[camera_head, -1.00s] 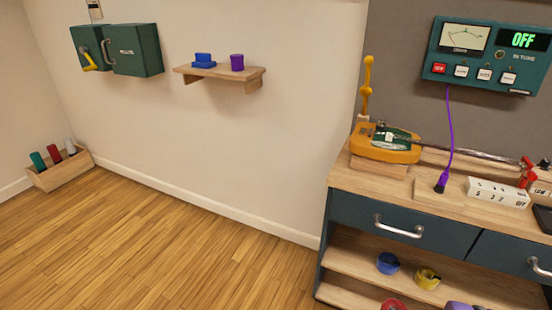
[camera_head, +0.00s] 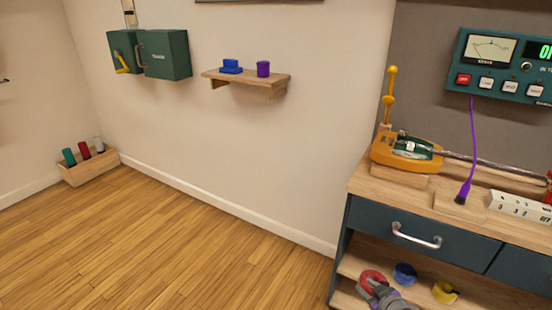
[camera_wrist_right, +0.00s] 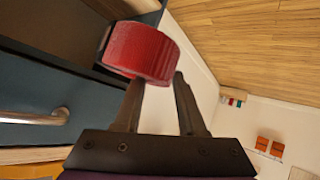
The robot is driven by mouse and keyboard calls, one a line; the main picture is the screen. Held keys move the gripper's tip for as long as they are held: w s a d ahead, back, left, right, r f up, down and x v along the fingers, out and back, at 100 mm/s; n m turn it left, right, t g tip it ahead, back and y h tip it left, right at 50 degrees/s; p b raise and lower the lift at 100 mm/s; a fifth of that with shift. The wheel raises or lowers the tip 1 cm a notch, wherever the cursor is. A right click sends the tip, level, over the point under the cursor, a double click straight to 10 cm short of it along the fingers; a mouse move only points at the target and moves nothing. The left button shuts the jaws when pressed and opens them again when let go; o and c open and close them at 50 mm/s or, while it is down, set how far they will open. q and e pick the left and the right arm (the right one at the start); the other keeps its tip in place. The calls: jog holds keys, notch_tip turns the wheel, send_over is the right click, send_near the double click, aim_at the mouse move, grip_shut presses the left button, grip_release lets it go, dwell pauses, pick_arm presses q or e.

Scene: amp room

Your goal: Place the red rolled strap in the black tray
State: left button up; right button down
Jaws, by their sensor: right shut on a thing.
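The red rolled strap (camera_head: 372,278) shows at the bottom of the head view, in front of the bench's open shelf. My right gripper (camera_head: 373,287) is shut on it. In the right wrist view, the strap (camera_wrist_right: 141,52) sits at the fingertips of the right gripper (camera_wrist_right: 158,82), beside the blue drawer front. I see no black tray in the current head view. My left gripper is not in view.
The workbench (camera_head: 372,188) has a blue drawer with a metal handle (camera_head: 416,236). A blue roll (camera_head: 405,274) and a yellow roll (camera_head: 445,292) lie on the shelf below. A purple cable plug (camera_head: 462,194) stands on the bench top. Open floor lies left.

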jog(key=a+r+n+y, duration=0.2)
jog(key=a+r, duration=0.9)
jog(key=r, duration=0.1)
notch_tip(320, 180, up, 14)
jog(key=s+f+m+h+p, duration=0.1)
jog(key=s+m+h+p, duration=0.25)
jog(key=p, duration=1.95)
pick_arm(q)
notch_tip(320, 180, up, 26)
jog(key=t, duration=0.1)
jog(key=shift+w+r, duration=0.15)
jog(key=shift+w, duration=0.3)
pick_arm(e)
jog(key=s+f, duration=0.4)
jog(key=f, duration=0.1)
jog(key=shift+d, duration=0.3)
jog(key=shift+w, duration=0.1)
